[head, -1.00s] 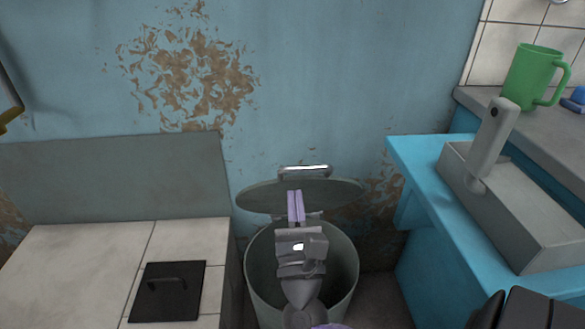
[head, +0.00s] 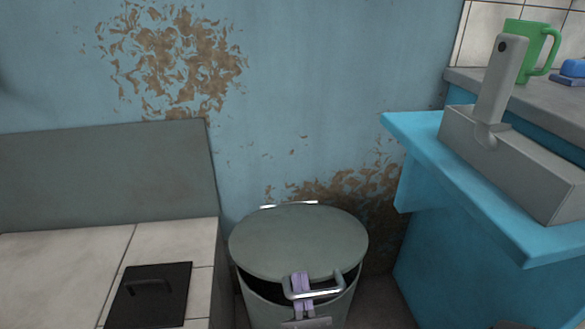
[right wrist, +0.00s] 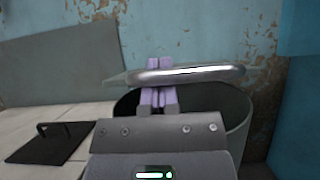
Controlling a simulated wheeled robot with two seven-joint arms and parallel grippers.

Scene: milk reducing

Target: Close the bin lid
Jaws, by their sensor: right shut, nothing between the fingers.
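The grey round bin lid (head: 298,240) is tilted over the bin (head: 262,303), with its far side higher or at the rim and a dark gap showing at the front. The metal lid handle (head: 330,290) is at the lid's front edge. My right gripper (head: 301,281) is shut and empty, with its purple fingers at the handle. In the right wrist view the fingers (right wrist: 160,80) reach up behind or against the handle (right wrist: 190,74), and the open bin mouth (right wrist: 200,98) shows below. Whether they touch the handle is unclear. My left gripper is out of view.
A tiled counter (head: 60,260) with a black hatch (head: 150,295) stands left of the bin. A blue cabinet (head: 440,240) stands to the right, with a grey box and upright handle (head: 500,80) on it. A green mug (head: 530,45) is farther back. The wall is close behind.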

